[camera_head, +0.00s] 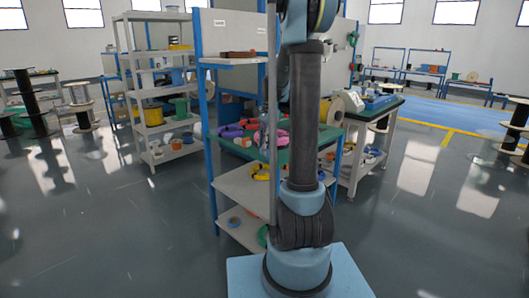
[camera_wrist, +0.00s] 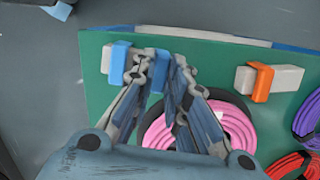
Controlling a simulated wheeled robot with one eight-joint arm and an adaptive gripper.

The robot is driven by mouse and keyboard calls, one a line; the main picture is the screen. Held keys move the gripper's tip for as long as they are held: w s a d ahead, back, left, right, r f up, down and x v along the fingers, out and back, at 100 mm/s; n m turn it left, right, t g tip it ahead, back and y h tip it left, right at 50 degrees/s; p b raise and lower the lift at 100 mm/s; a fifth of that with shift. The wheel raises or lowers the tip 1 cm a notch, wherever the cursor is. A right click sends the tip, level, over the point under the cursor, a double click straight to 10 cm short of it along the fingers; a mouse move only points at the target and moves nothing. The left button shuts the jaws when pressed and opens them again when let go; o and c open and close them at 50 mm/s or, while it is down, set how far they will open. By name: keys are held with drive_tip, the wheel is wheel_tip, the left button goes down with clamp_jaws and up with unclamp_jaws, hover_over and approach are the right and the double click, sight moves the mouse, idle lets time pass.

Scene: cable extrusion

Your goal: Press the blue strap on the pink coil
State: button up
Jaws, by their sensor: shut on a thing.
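In the wrist view, my gripper (camera_wrist: 158,68) is over the far left of the green tabletop (camera_wrist: 95,110), its fingers shut on a blue strap (camera_wrist: 157,78) that shows between the tips. A white block (camera_wrist: 106,60) with a blue band (camera_wrist: 119,62) around it lies at the left finger. The pink coil (camera_wrist: 235,128) lies flat, right of and nearer than the fingertips, partly hidden by the right finger; a dark coil shows around its edge. In the head view, the pink coil (camera_head: 259,137) shows partly behind my arm. My gripper is hard to make out there.
A white block (camera_wrist: 288,78) with an orange strap (camera_wrist: 262,83) lies to the right. Purple (camera_wrist: 307,118) and red (camera_wrist: 290,166) coils are at the right edge. In the head view, blue posts (camera_head: 200,100) and lower shelves (camera_head: 235,190) frame the workbench.

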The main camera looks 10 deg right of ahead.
wheel_tip(320, 180, up, 8)
idle(1.0)
